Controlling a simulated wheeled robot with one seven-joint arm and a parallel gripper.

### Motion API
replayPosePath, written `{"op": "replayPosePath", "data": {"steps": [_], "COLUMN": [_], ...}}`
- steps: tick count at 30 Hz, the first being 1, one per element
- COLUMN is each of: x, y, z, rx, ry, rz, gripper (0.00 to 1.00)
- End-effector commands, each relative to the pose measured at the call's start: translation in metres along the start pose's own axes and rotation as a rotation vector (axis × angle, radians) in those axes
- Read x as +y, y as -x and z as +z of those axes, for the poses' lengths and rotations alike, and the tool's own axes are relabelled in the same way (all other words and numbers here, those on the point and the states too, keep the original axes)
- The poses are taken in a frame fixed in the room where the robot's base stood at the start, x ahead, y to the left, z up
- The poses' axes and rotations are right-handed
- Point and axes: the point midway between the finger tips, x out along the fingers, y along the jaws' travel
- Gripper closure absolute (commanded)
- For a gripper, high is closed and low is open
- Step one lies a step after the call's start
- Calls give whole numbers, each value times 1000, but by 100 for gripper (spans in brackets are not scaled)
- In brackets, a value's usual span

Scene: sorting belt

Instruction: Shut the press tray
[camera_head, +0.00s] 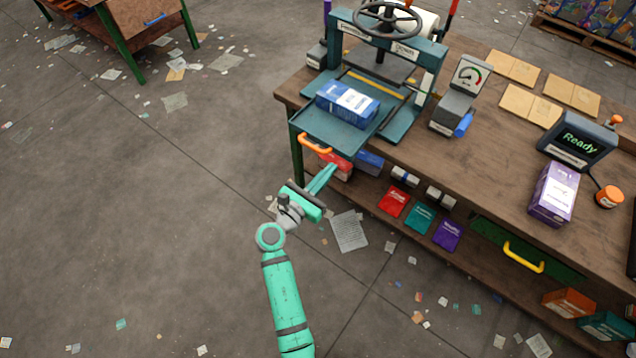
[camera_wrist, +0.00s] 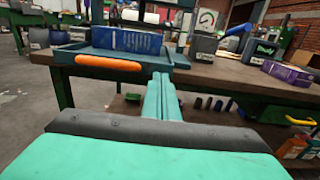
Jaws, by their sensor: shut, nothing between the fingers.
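The press (camera_head: 388,50) is a teal frame with a dark handwheel on top, on the wooden bench. Its tray (camera_head: 318,126) is pulled out toward the bench's near left edge and carries a blue and white package (camera_head: 347,102). An orange handle (camera_head: 314,143) is on the tray's front; in the wrist view the handle (camera_wrist: 108,62) lies left of my fingertips, with the blue package (camera_wrist: 127,40) behind it. My gripper (camera_head: 331,168) is shut and empty, just in front of and below the handle. I cannot tell whether the fingertips touch the tray front.
A gauge box (camera_head: 457,98), a purple box (camera_head: 554,193) and a "Ready" display (camera_head: 578,142) stand on the bench. A lower shelf holds colored packets (camera_head: 394,199). A yellow-handled green drawer (camera_head: 523,257) is below. The floor to the left is mostly clear, with scattered paper.

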Motion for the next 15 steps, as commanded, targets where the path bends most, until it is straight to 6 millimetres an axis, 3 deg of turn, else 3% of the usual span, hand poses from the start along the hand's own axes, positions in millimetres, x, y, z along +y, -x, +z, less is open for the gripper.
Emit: {"op": "replayPosePath", "data": {"steps": [6, 15], "x": [0, 0], "y": [-30, -41], "z": [0, 0], "rx": [0, 1], "ry": [-1, 0], "rz": [0, 1], "gripper": [100, 100]}}
